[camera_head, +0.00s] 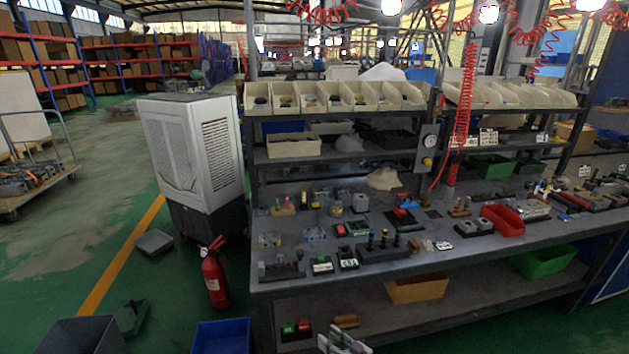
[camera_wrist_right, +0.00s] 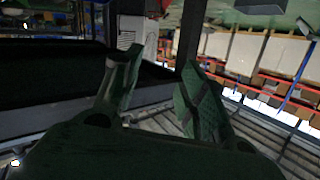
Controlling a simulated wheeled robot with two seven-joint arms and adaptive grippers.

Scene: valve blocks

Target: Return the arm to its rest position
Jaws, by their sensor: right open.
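My right gripper (camera_head: 342,341) shows only as a small grey-green part at the bottom edge of the head view, below the front of the workbench (camera_head: 375,265). In the right wrist view its two dark green fingers (camera_wrist_right: 162,62) are spread apart with nothing between them. Most of the right arm is out of frame. My left gripper is in neither view. Several small valve blocks (camera_head: 383,246) stand on the workbench top, clear of the gripper.
A red fire extinguisher (camera_head: 214,279) and a white cabinet-like unit (camera_head: 192,150) stand left of the bench. A blue bin (camera_head: 221,338) is on the floor at the front. A lower shelf holds a cardboard box (camera_head: 417,290) and a green bin (camera_head: 545,262).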

